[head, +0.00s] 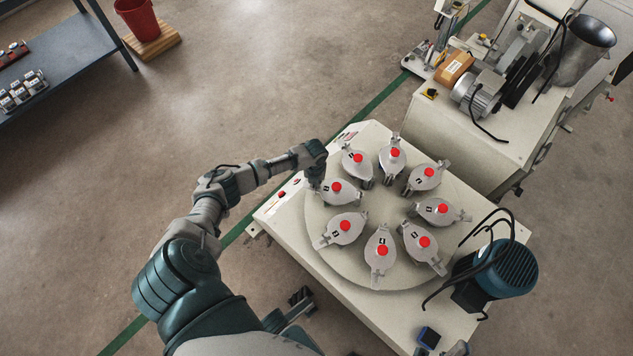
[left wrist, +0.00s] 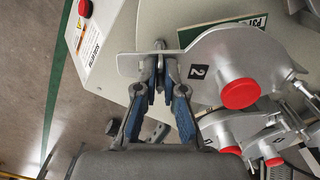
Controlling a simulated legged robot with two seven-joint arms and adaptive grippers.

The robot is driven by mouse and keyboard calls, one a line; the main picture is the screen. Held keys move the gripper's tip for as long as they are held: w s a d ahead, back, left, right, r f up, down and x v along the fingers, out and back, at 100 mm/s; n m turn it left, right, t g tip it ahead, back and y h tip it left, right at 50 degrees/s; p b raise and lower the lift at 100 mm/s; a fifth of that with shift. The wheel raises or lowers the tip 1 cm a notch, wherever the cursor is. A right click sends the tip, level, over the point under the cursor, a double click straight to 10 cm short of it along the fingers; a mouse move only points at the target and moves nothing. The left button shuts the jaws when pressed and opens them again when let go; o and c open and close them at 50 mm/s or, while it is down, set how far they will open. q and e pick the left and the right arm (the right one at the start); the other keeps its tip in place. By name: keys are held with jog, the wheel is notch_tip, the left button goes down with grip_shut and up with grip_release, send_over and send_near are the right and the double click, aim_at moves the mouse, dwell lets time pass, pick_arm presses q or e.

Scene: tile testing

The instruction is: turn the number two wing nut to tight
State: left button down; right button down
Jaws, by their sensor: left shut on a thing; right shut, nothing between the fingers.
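The grey lidded pot marked 2 (left wrist: 215,57) has a red knob (left wrist: 240,93). In the head view this pot (head: 345,197) is on the left of the round turntable (head: 345,268). Its metal wing nut (left wrist: 160,46) is on the lug at the pot's left end in the left wrist view. My left gripper (left wrist: 160,78), with blue-sided fingers, is shut on the wing nut. In the head view my left gripper (head: 316,181) reaches the pot's upper-left end, and the nut is hidden there.
Several similar red-knobbed pots ring the turntable, close to pot two. The pale machine top (head: 283,217) has a red button (head: 282,194) at left. A dark motor (head: 505,268) stands at right. A bench with a grinder (head: 480,95) is behind.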

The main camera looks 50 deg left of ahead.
pick_arm(q)
jog(key=shift+d+r+m, duration=0.1)
jog(key=shift+d+m, duration=0.15)
jog(key=shift+m, duration=0.15)
pick_arm(e)
jog(key=shift+s+r+t, duration=0.15)
jog(key=shift+s+t, duration=0.1)
jog(key=shift+t, duration=0.05)
jog(key=shift+w+a, duration=0.1)
jog(key=shift+w, duration=0.05)
pick_arm(q)
jog(key=c, duration=1.3)
grip_release()
pick_arm(e)
jog(key=shift+d, duration=0.3)
pick_arm(q)
jog(key=shift+a+r, duration=0.1)
jog(key=shift+r, duration=0.1)
notch_tip(320, 180, up, 12)
jog(key=shift+f, duration=0.25)
pick_arm(e)
jog(key=shift+s+a, duration=0.1)
jog(key=shift+s, duration=0.1)
